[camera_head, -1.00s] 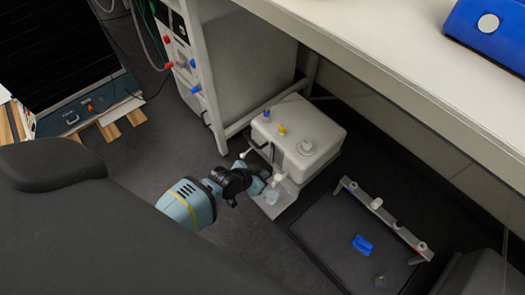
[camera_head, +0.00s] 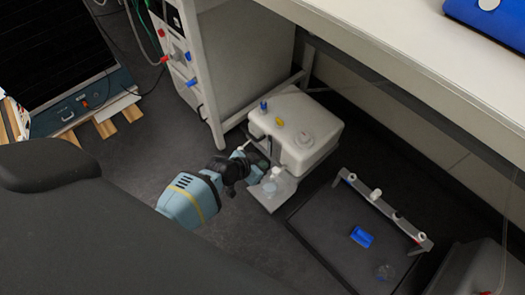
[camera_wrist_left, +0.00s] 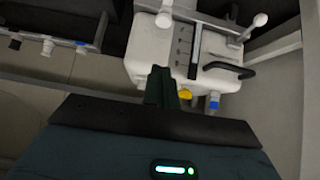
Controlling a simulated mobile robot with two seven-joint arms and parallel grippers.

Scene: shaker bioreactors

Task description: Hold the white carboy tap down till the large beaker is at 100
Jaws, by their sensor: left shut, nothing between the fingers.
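The white carboy (camera_head: 305,158) stands on a low light stand (camera_head: 283,190) below the bench. It has a blue cap, a yellow cap and a large pale lid on top. A white tap (camera_head: 277,172) shows low on its front; in the left wrist view a white tap (camera_wrist_left: 164,19) shows beyond my fingers. A small clear beaker (camera_head: 269,189) sits on the stand under the tap; its level cannot be read. My left gripper (camera_head: 262,163) is beside the carboy front, close to the tap. Its fingers (camera_wrist_left: 161,82) are shut and empty. Contact with the tap cannot be told.
A dark tray (camera_head: 325,235) on the floor to the right holds a blue item (camera_head: 362,237), a clear vessel (camera_head: 385,272) and a grey rail with taps (camera_head: 385,210). A white cabinet leg (camera_head: 208,110) stands left of the carboy. The bench (camera_head: 400,60) overhangs behind.

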